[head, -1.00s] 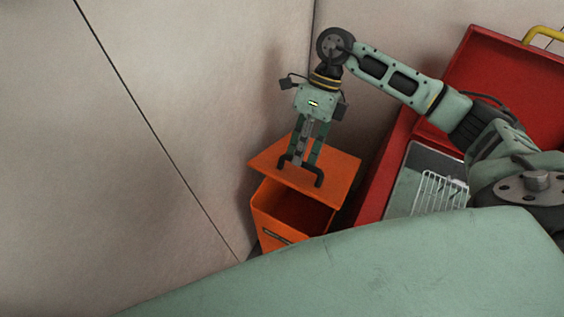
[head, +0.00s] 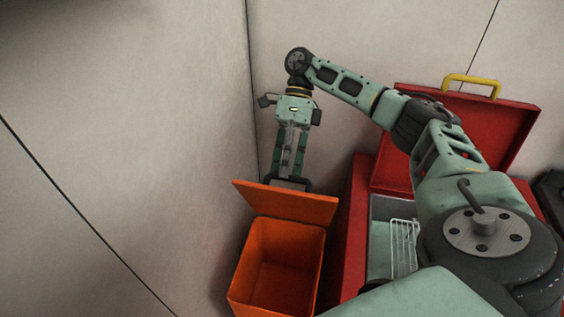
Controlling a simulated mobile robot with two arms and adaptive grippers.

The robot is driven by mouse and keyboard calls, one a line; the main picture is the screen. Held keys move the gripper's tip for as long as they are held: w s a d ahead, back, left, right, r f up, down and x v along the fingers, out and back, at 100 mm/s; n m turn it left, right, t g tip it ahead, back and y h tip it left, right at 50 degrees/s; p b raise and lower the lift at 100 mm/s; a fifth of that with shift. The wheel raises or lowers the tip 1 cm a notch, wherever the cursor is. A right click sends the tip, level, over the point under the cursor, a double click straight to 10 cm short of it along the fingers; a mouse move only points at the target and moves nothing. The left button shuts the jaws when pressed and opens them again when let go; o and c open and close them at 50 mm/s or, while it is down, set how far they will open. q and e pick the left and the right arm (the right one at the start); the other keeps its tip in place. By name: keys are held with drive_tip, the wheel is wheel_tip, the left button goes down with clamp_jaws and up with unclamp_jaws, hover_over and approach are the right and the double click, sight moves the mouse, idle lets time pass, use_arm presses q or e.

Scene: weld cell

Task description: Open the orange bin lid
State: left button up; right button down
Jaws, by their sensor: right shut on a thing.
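The orange bin (head: 277,262) stands in the corner with its inside in view; it looks empty. Its orange lid (head: 285,203) is tilted up along the far rim, well off the opening. My right gripper (head: 289,183) is behind the lid's upper edge, pointing down, shut on the dark lid handle, which is partly hidden by the lid. My left gripper is not in view.
A red toolbox (head: 357,230) with a raised red lid (head: 480,135) and yellow handle (head: 471,83) stands close to the right of the bin. A white wire rack (head: 403,245) sits inside it. Pale walls close in behind and left.

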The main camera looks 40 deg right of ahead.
drive_tip(key=w+d+f+p, duration=0.1)
drive_tip(key=w+d+p, duration=0.2)
drive_tip(key=d, duration=0.2)
drive_tip(key=shift+w+f+g+y, duration=0.15)
drive_tip(key=shift+f+g+y, duration=0.25)
idle(0.3)
drive_tip(key=c, duration=2)
unclamp_jaws()
drive_tip(key=shift+w+d+f, duration=0.1)
drive_tip(key=shift+o, duration=1)
drive_tip(key=shift+w+d+f, duration=0.2)
drive_tip(key=shift+w+d, duration=0.05)
drive_tip(key=shift+w, duration=0.1)
drive_tip(key=shift+r, duration=0.1)
drive_tip(key=shift+s+a+r, duration=0.1)
drive_tip(key=shift+s, duration=0.05)
